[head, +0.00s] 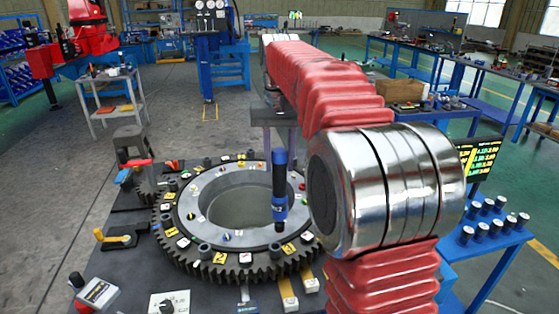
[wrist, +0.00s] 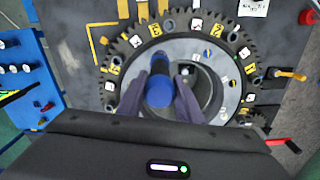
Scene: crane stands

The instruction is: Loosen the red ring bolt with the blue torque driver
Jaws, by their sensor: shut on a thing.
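The blue torque driver (head: 280,190) stands upright in the head view, over the right part of the large toothed ring (head: 180,240). It has a dark middle and a blue lower part. In the wrist view my gripper (wrist: 161,88) has a finger on each side of the driver's blue end (wrist: 159,93) and is shut on it. My gripper is not visible in the head view. Small coloured bolts sit around the ring's inner grey flange (head: 205,222). I cannot make out the red ring bolt for certain. Whether the driver's tip touches a bolt is unclear.
Yellow and white tags and dark posts stand around the ring. A yellow-handled part (head: 115,237) and a red-handled part (head: 135,164) lie at the left. A blue side table (head: 500,250) with several small cylinders and a screen (head: 480,160) is at the right.

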